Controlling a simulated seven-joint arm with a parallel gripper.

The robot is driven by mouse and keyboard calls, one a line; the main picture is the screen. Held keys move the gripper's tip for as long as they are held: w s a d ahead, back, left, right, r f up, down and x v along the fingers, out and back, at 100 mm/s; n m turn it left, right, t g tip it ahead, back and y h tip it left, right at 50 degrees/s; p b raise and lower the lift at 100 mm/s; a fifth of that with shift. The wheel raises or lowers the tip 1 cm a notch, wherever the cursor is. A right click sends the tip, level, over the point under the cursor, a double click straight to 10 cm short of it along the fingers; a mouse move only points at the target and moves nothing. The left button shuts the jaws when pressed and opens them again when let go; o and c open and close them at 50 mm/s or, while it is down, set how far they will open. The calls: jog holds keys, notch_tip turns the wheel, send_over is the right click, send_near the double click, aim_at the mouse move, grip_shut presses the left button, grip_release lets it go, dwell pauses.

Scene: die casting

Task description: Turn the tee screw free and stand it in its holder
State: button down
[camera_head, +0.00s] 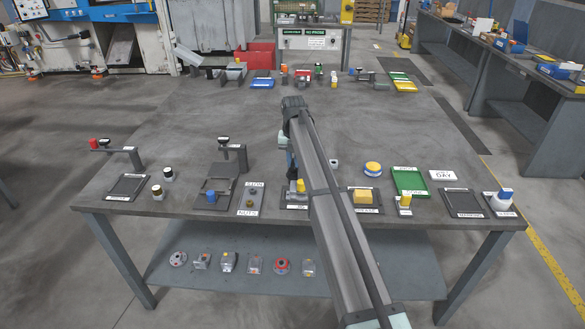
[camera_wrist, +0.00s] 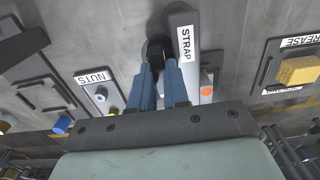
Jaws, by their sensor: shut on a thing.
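My gripper (camera_wrist: 159,75) has its two blue fingers shut on a black part, which I take to be the tee screw (camera_wrist: 155,54). The fingers hide much of it. It is right beside the grey bar labelled STRAP (camera_wrist: 187,68); I cannot tell whether its thread is still engaged. In the head view my arm covers most of this spot, and only a bit of blue finger (camera_head: 291,158) shows, above the labelled fixture plate (camera_head: 288,207). I cannot pick out the screw's holder with certainty in either view.
The NUTS tray (camera_wrist: 108,98) lies left of my gripper, and a plate with a yellow sponge (camera_wrist: 298,70) lies right. Clamp stands (camera_head: 243,158) rise at the left of the table. A green tray (camera_head: 408,181) is at the right. The table's middle (camera_head: 220,110) is clear.

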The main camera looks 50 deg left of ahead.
jog(key=c, duration=1)
grip_release()
jog(key=shift+c, duration=0.2)
jog(key=shift+r, duration=0.1)
notch_tip(320, 180, up, 9)
dwell(0.4)
